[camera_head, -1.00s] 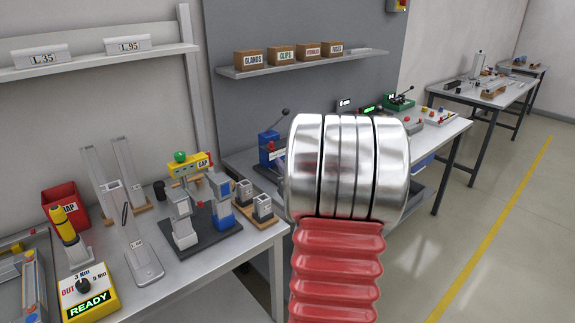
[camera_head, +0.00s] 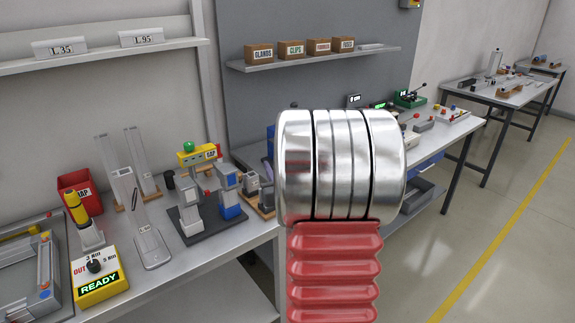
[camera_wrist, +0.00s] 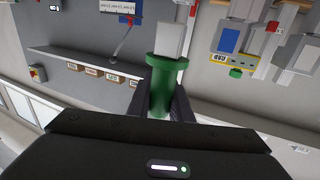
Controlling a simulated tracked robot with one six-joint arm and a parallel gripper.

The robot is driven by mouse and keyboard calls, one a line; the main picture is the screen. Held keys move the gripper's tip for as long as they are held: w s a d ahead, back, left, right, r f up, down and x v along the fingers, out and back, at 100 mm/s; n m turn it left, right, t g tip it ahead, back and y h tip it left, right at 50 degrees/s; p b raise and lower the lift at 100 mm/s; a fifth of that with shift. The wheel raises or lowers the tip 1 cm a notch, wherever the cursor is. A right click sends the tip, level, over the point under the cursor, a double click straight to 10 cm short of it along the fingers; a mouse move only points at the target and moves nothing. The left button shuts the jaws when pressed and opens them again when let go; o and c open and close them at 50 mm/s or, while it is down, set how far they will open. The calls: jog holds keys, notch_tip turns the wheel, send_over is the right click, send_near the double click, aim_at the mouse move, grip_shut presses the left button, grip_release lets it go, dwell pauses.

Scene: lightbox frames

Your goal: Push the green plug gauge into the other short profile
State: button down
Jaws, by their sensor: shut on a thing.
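The green plug gauge (camera_wrist: 160,85) shows in the wrist view, a green handle with a wider collar and a light grey square block at its far end. My gripper (camera_wrist: 160,100) is shut on its handle, one dark finger on each side. The head view shows only my arm's large silver joint and red sleeve; the gripper and gauge are hidden there. Whether either holds anything is unclear.
The gap station (camera_head: 198,153) with a green lamp stands left of the profiles. Tall profiles, a red scrap bin (camera_head: 76,190) and a yellow READY box (camera_head: 98,278) are further left. A shelf (camera_head: 300,61) with boxes hangs behind. Open floor lies at right.

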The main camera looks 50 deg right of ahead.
jog(key=w+a+f+n+t+y, duration=0.1)
jog(key=w+a+f+n+y, duration=0.1)
jog(key=a, duration=1.2)
jog(key=w+a+f+n+y, duration=0.2)
jog(key=w+a+y, duration=0.2)
jog(key=a, duration=1)
jog(key=w+a+f+n+t+y, duration=0.1)
jog(key=w+a+f+n+y, duration=0.1)
jog(key=a, duration=1.3)
jog(key=shift+w+t+y, duration=0.3)
jog(key=shift+w+y, duration=0.3)
jog(key=shift+w, duration=0.6)
jog(key=shift+a, duration=0.15)
